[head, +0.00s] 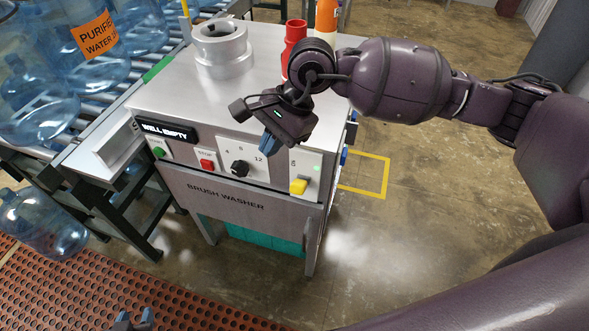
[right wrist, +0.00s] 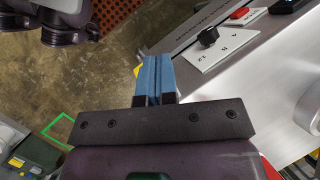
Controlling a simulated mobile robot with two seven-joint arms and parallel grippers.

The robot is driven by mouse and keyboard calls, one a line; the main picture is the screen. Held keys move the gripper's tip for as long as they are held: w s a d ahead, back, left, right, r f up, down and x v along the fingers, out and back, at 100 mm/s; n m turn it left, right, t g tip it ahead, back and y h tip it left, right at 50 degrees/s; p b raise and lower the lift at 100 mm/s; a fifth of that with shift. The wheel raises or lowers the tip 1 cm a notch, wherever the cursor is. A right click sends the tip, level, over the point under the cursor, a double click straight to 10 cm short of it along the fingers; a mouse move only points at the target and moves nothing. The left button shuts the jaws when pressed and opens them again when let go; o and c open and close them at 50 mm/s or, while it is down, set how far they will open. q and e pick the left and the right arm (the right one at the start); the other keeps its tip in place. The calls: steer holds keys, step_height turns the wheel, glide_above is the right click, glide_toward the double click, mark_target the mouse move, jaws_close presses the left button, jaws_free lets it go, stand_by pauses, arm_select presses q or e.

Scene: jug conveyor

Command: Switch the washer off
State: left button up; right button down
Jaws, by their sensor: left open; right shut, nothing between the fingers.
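The brush washer (head: 240,205) is a grey metal box with a front control panel. Its panel carries a green button (head: 159,152), a red stop button (head: 207,164), a black knob (head: 239,168) and a yellow switch (head: 298,186) at the right. A small green light shows beside the yellow switch. My right gripper (head: 268,145) is shut and empty, above and left of the yellow switch, hiding part of the panel. In the right wrist view its blue fingers (right wrist: 157,78) are together; the knob (right wrist: 208,36) shows, the yellow switch does not. My left gripper (head: 133,319) is open at the bottom edge.
A display (head: 167,130) reads "WELL EMPTY". A metal ring (head: 221,48) and a red cylinder (head: 294,42) stand on the washer's top. Blue water jugs (head: 38,100) sit on a roller conveyor at left; another jug (head: 43,224) is lower. Floor right of the washer is open.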

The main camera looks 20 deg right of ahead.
steer(key=w+d+f+n+h, duration=0.1)
steer(key=d+f+n+h, duration=0.1)
steer(key=d+n+h, duration=0.2)
steer(key=d+h, duration=0.1)
steer(key=d, duration=0.1)
steer(key=shift+d+f+n+t+h, duration=0.15)
steer(key=shift+d+n+t+h, duration=0.15)
steer(key=shift+d+n+t, duration=0.1)
steer(key=shift+w, duration=0.1)
glide_above(303, 182)
step_height(303, 182, down, 9)
steer(key=shift+r, duration=0.2)
steer(key=shift+f, duration=0.7)
